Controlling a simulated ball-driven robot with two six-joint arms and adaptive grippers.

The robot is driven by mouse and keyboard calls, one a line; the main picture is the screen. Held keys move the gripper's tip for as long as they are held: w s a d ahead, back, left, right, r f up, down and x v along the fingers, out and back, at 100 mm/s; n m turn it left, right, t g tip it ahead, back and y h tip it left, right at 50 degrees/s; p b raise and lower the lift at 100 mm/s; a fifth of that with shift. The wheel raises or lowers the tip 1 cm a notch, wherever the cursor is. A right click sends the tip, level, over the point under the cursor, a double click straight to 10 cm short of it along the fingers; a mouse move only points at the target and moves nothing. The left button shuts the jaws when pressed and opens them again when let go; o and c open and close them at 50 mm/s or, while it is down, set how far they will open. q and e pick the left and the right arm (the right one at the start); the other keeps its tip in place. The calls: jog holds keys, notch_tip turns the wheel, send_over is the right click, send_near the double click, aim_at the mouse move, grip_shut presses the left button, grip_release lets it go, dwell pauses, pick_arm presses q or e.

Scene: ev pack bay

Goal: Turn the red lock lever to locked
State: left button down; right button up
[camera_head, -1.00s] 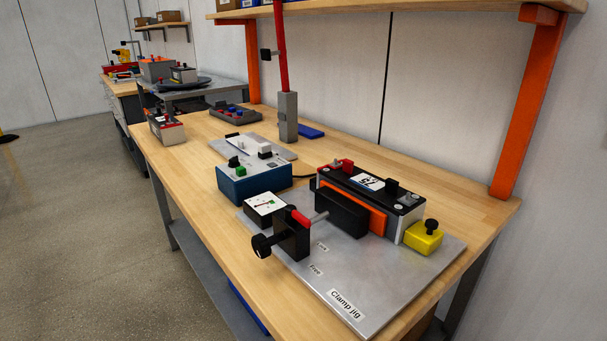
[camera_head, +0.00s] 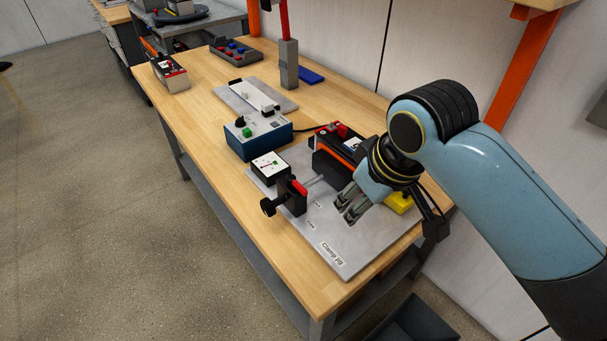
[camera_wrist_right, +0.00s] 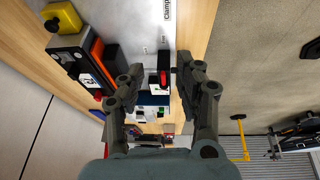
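The red lock lever (camera_head: 299,187) sits on top of a black clamp block (camera_head: 291,199) with a black knob, on the grey clamp jig plate (camera_head: 340,255). In the right wrist view the red lever (camera_wrist_right: 163,77) shows between and beyond the finger tips. My right gripper (camera_head: 345,212) is over the plate, to the right of the lever and apart from it. Its fingers are spread and empty, as the right wrist view (camera_wrist_right: 158,68) shows. Small labels lie on the plate near the lever; they are hard to read now. My left gripper is out of view.
A black and orange battery module (camera_head: 328,160) stands behind the lever, partly hidden by my right arm. A yellow block (camera_head: 400,203) is beside it. A white-faced gauge (camera_head: 269,166) and a blue box (camera_head: 262,140) stand to the left. The plate's front is clear.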

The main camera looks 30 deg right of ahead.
send_near(302, 188)
jog(key=shift+y, duration=0.4)
jog(key=x, duration=0.7)
jog(key=shift+w+d+f, duration=0.1)
jog(key=shift+d+f, duration=0.2)
jog(key=shift+w+f, duration=0.15)
jog(key=shift+f, duration=0.3)
grip_shut()
